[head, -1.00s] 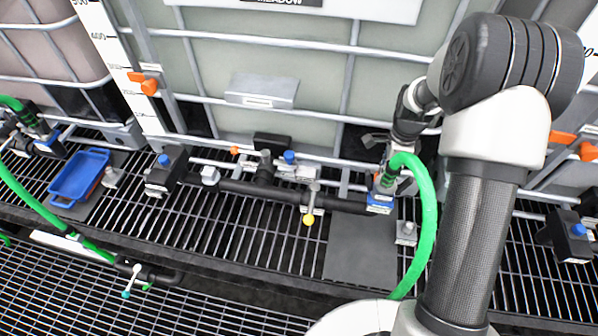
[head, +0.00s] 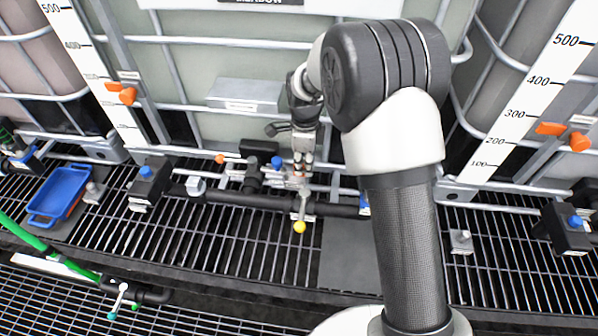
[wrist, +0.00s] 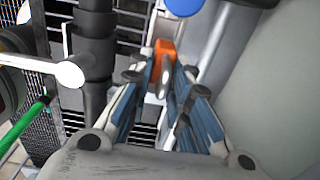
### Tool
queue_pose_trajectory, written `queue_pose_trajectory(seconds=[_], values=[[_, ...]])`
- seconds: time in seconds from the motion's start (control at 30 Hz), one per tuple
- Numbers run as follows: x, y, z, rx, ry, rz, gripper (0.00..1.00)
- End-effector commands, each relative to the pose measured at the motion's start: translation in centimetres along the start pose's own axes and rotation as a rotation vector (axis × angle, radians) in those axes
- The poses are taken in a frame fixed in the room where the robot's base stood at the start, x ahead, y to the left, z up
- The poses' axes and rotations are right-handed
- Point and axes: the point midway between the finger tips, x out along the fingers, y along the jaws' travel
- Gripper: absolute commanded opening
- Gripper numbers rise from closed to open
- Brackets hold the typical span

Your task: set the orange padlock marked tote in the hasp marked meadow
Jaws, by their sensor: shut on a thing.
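In the wrist view my gripper (wrist: 163,75) is shut on the orange padlock (wrist: 163,47), with a grey metal part of it showing between the fingers. The marking on the padlock cannot be read. In the head view my gripper (head: 303,168) points down over the black pipe, below the tank labelled meadow (head: 250,55). Pale fittings with a blue knob (head: 276,162) are just left of it. A meadow hasp cannot be told apart there, and my fingers and arm hide part of that area.
A valve handle with a yellow ball (head: 300,227) stands close below my gripper. A black pipe (head: 245,200) runs across the grating. A blue tray (head: 60,193) lies at left. A dark flat plate (head: 348,255) lies right of the valve.

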Motion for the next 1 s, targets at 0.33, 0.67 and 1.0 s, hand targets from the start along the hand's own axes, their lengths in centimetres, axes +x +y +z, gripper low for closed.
queue_pose_trajectory(seconds=[0.33,0.67,1.0], values=[[2.8,0.1,1.5,0.000,0.001,0.003,0.00],[3.5,0.0,1.5,0.000,0.000,-0.001,0.00],[3.8,0.1,1.5,-0.001,0.000,0.001,0.31]])
